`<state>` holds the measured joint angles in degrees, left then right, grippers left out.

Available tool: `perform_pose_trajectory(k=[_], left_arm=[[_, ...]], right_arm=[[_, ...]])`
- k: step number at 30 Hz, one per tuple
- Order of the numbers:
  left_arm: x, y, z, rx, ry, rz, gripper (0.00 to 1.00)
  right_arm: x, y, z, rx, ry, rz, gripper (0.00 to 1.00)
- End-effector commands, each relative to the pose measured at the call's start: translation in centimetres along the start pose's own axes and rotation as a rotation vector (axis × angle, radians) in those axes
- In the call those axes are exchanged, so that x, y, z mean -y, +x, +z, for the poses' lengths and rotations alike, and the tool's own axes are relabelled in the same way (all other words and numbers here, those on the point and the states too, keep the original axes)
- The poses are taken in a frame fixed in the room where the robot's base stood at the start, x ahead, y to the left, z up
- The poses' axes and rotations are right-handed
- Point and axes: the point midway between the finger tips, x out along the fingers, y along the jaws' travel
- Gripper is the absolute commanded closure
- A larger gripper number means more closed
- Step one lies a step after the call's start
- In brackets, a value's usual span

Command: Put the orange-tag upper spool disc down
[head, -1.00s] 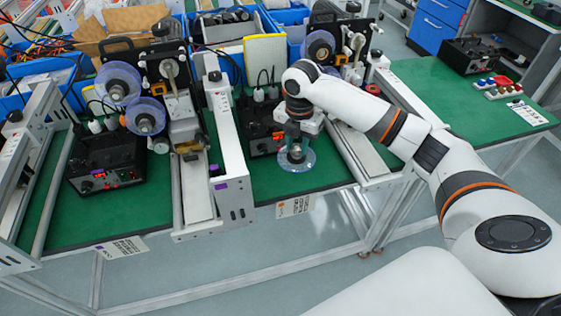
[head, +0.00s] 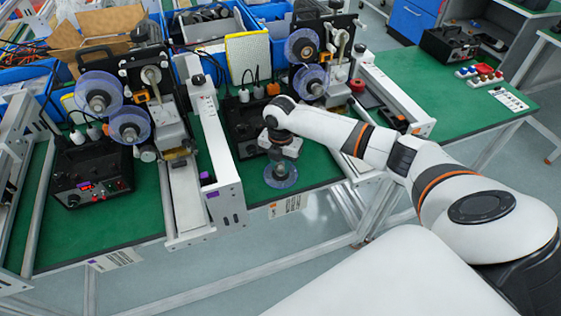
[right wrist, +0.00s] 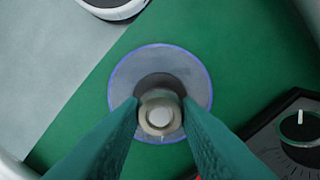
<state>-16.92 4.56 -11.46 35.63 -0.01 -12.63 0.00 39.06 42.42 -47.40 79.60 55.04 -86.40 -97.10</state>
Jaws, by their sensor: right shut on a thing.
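My right gripper (head: 282,154) points down and is shut on the hub of a clear spool disc (head: 281,176) with a blue-violet rim. The disc lies flat, at or just above the green mat of the orange-tag station, near the front edge. In the right wrist view the green fingers (right wrist: 161,112) close on the metal hub from both sides, with the disc (right wrist: 198,88) spread around it. I cannot tell whether the disc touches the mat. My left gripper is not in view.
Behind stands a machine with an upper disc (head: 302,46) and a lower disc (head: 310,80). A black control box (head: 248,125) stands behind and left of the held disc. A white rail (head: 218,165) bounds the left side. Another machine (head: 150,90) stands further left.

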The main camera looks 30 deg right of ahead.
Motion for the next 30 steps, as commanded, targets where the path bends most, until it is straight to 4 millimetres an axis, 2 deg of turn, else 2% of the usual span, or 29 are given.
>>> perform_pose_trajectory(k=[5,6,10,21,26,30], left_arm=[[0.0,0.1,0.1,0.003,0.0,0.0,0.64],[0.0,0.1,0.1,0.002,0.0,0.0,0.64],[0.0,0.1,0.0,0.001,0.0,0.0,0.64],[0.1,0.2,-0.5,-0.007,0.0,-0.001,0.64],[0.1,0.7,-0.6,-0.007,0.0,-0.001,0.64],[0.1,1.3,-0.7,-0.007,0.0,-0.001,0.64]], right_arm=[[0.0,0.0,0.0,-0.001,0.0,0.0,0.98],[0.0,0.1,0.0,-0.001,0.0,0.0,0.69],[0.0,0.1,0.0,-0.001,0.0,0.0,0.49],[0.1,-0.6,-0.1,-0.002,-0.001,-0.002,0.49],[0.1,-3.0,-0.1,-0.003,-0.002,-0.004,0.49],[0.1,-6.1,-0.1,-0.003,-0.001,-0.006,0.49]])
